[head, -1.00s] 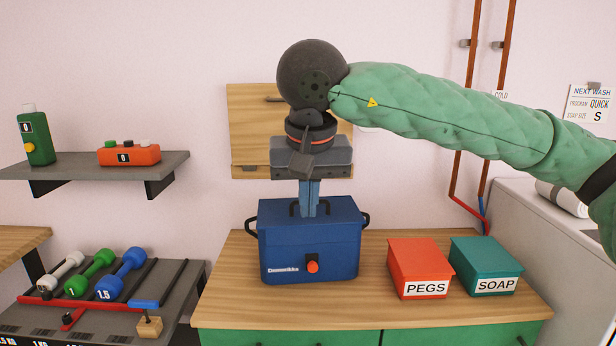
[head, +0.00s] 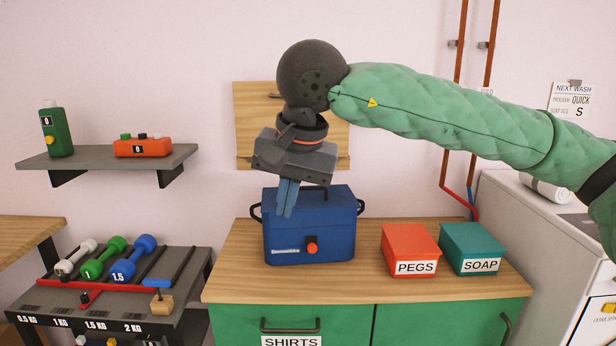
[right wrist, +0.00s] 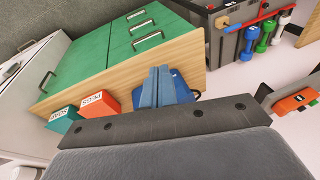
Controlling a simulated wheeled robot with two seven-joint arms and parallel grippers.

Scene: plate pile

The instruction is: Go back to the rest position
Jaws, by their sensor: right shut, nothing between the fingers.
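My right gripper (head: 287,200) hangs from my green arm in the head view, its blue fingers pointing down and tilted a little. Its fingers are shut together with nothing between them. It is in front of the blue box (head: 330,235), which stands on the wooden counter, and hides part of the box's lid. In the right wrist view the shut fingers (right wrist: 168,85) show with the blue box (right wrist: 184,82) partly hidden behind them. My left gripper is not in view.
A red PEGS box (head: 408,250) and a teal SOAP box (head: 473,248) stand right of the blue box. A dumbbell rack (head: 190,287) and a wall shelf (head: 90,161) are at left. A wooden board (head: 243,130) is on the wall behind the gripper. A white machine (head: 535,240) stands at right.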

